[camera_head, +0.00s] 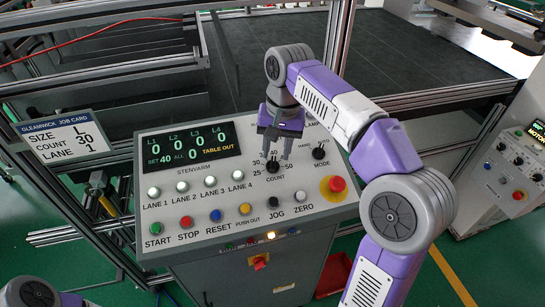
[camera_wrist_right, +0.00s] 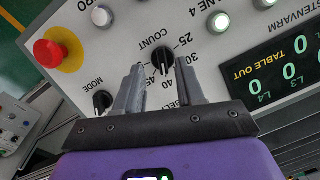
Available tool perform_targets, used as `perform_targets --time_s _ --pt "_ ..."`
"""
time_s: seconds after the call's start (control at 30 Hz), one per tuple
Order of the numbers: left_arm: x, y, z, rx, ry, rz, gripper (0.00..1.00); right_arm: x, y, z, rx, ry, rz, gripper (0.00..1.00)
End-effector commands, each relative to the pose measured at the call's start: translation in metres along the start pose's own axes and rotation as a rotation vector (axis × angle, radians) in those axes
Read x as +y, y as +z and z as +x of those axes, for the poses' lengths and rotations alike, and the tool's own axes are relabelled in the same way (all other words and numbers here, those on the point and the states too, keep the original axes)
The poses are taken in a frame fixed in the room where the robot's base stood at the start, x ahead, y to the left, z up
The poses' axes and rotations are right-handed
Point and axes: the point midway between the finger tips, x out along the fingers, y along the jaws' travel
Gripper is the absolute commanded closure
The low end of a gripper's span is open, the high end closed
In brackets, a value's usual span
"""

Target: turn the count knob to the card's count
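The job card (camera_head: 64,140) at the left reads SIZE L, COUNT 30, LANE 1. The panel display (camera_head: 188,147) shows SET 40 and ALL 0. The black count knob (camera_head: 272,166) sits on the sloped panel, with numbers around it, 25 to 50. My right gripper (camera_head: 277,152) is above it, pointing down. In the right wrist view the count knob (camera_wrist_right: 162,58) shows between the tips of my open right gripper (camera_wrist_right: 160,67), with gaps beside it; whether the tips reach its depth I cannot tell. The gripper partly hides the scale. My left gripper is not in view.
Lane buttons (camera_head: 210,181) and a row of coloured buttons (camera_head: 215,215) lie left and below. A metal frame post (camera_head: 340,32) stands behind my right arm.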

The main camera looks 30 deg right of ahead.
Motion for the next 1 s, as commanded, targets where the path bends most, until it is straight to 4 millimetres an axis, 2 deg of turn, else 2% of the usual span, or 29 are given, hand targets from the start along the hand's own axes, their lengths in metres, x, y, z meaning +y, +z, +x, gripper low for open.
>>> perform_targets --time_s 0.1,0.23,0.57,0.6,0.67,0.83,1.0 --pt "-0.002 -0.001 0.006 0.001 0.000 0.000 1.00 0.001 0.000 0.020 -0.002 0.001 0.001 0.62" --pt "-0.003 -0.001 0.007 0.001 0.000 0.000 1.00 0.001 0.000 0.033 -0.001 0.001 0.001 0.62" --pt "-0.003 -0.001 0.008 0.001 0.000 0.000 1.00 0.000 0.000 0.038 0.000 -0.001 0.001 0.62" --pt "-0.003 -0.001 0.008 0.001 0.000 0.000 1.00 0.000 0.000 0.038 0.000 0.000 0.001 0.63" --pt "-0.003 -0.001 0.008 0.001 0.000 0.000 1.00 0.000 0.000 0.038 0.000 0.000 0.001 0.72" --pt "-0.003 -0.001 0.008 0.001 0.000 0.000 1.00 0.000 0.000 0.038 0.000 0.000 0.001 0.98" --pt "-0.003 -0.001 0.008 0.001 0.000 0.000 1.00 0.000 0.000 0.038 0.000 0.000 0.001 1.00"
